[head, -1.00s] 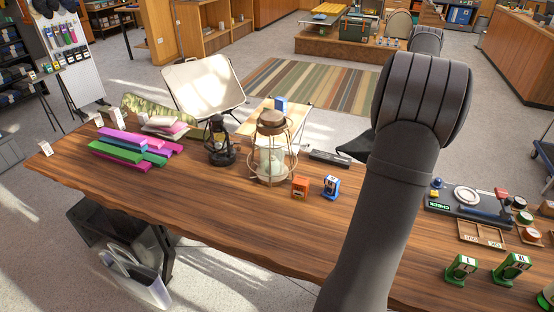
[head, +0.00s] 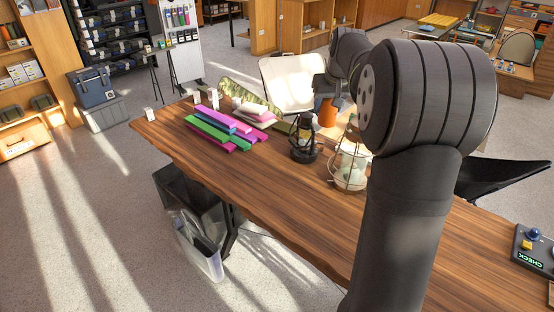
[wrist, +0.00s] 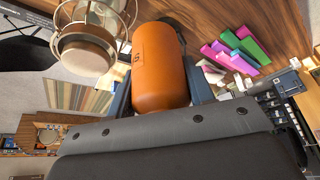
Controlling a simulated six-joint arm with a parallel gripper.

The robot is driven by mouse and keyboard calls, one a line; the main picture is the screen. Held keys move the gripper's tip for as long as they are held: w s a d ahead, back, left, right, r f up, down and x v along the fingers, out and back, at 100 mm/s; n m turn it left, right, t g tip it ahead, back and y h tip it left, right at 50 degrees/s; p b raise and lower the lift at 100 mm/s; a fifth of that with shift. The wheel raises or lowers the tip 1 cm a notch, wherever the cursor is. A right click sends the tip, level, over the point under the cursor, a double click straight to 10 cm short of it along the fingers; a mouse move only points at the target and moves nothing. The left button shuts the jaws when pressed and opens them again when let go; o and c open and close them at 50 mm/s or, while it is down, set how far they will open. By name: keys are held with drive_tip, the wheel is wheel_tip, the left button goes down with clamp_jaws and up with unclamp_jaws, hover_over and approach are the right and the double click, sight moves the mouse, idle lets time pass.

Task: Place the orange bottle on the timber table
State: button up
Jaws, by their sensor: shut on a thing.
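The orange bottle (head: 327,112) is held in my gripper (wrist: 158,72), whose two dark blue fingers sit on either side of it. In the wrist view the orange bottle (wrist: 160,50) fills the middle. In the head view it is above the far side of the timber table (head: 262,192), behind the lanterns, partly covered by my arm. I cannot tell its exact height over the table. The timber table (wrist: 272,18) also shows at the top of the wrist view.
A caged glass lantern (head: 348,168) and a black lantern (head: 304,146) stand near the bottle. Pink, green and purple bars (head: 222,131) lie to the left. The table's front left is clear. A cream chair (head: 290,82) stands behind.

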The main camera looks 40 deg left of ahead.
drive_tip(key=s+a+n, duration=0.2)
drive_tip(key=s+a, duration=0.3)
drive_tip(key=s, duration=0.1)
wheel_tip(320, 180, down, 18)
drive_tip(key=shift+m, duration=0.3)
drive_tip(key=shift+s+a+f, duration=0.65)
drive_tip(key=shift+a+f, duration=1.15)
drive_tip(key=shift+f, duration=0.05)
drive_tip(key=shift+s+a+f, duration=0.65)
drive_tip(key=shift+a+f, duration=1.1)
drive_tip(key=shift+f, duration=0.1)
drive_tip(key=shift+s+a+f, duration=0.65)
drive_tip(key=shift+a+f, duration=1.15)
drive_tip(key=shift+f, duration=0.05)
drive_tip(key=o, duration=1.1)
drive_tip(key=shift+f, duration=0.2)
drive_tip(key=shift+r, duration=0.1)
